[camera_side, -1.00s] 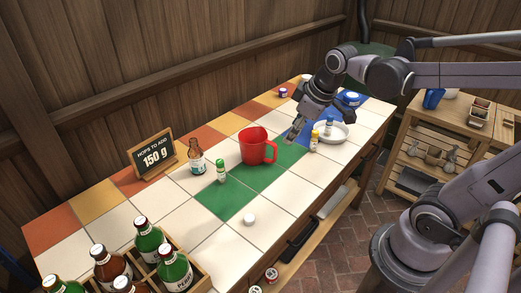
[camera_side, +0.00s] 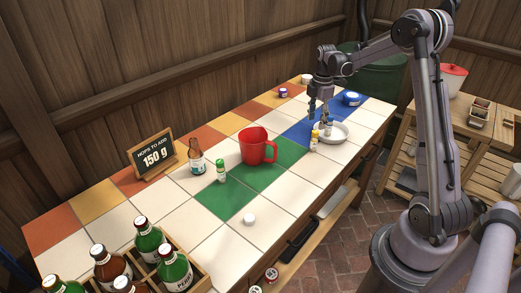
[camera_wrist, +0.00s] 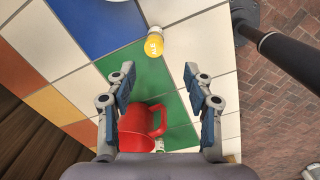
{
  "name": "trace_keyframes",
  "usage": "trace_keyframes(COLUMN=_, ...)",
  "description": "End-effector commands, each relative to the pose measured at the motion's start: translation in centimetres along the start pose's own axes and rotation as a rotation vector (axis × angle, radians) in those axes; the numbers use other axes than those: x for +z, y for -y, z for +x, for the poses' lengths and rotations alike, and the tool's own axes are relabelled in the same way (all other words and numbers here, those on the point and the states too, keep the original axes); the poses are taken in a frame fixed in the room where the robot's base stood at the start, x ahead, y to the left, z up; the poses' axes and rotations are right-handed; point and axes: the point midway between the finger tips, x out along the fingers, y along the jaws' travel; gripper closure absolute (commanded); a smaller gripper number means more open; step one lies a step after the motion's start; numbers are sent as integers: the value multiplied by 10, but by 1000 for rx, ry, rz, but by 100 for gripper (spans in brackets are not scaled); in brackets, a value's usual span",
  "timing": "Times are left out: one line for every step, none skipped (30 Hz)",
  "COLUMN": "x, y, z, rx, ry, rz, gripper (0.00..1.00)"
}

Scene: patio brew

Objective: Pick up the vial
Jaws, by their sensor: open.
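Several small vials stand on the tiled table. A green-capped vial (camera_side: 221,171) stands left of the red mug. Another small container (camera_side: 328,129) shows at the bowl; I cannot tell whether it is inside. My gripper (camera_side: 319,112) points down above the yellow-capped vial and the bowl's left side. In the wrist view my gripper (camera_wrist: 159,85) is open, with nothing between its fingers.
The red mug (camera_side: 257,146) stands on the green tiles, left of my gripper. A brown bottle (camera_side: 196,157), the 150 g sign (camera_side: 153,158) and a bottle crate (camera_side: 200,271) are farther left. A blue-and-white item (camera_side: 351,98) lies behind the bowl. Front tiles are mostly clear.

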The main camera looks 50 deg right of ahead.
Motion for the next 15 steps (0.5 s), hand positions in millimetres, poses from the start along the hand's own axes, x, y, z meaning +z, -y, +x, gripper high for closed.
trace_keyframes(x=5, y=-1, z=4, rx=-6, ry=-1, rz=-12, gripper=48)
trace_keyframes(x=6, y=-2, z=6, rx=-9, ry=-2, rz=-17, gripper=48)
trace_keyframes(x=7, y=-2, z=9, rx=-12, ry=-3, rz=-24, gripper=48)
trace_keyframes(x=8, y=-2, z=11, rx=-13, ry=-3, rz=-27, gripper=48)
trace_keyframes(x=8, y=-2, z=14, rx=-14, ry=-3, rz=-28, gripper=48)
trace_keyframes(x=8, y=-2, z=20, rx=-14, ry=-3, rz=-29, gripper=48)
trace_keyframes(x=8, y=-2, z=24, rx=-14, ry=-3, rz=-29, gripper=48)
trace_keyframes(x=8, y=-2, z=28, rx=-14, ry=-3, rz=-29, gripper=48)
trace_keyframes(x=8, y=-2, z=35, rx=-13, ry=-3, rz=-29, gripper=48)
trace_keyframes(x=8, y=-2, z=39, rx=-13, ry=-3, rz=-28, gripper=48)
trace_keyframes(x=8, y=-2, z=44, rx=-13, ry=-3, rz=-28, gripper=48)
trace_keyframes(x=8, y=-2, z=48, rx=-13, ry=-3, rz=-28, gripper=48)
trace_keyframes(x=8, y=-2, z=52, rx=-13, ry=-3, rz=-28, gripper=48)
trace_keyframes(x=8, y=-2, z=55, rx=-13, ry=-3, rz=-28, gripper=48)
trace_keyframes(x=8, y=-2, z=58, rx=-12, ry=-3, rz=-28, gripper=48)
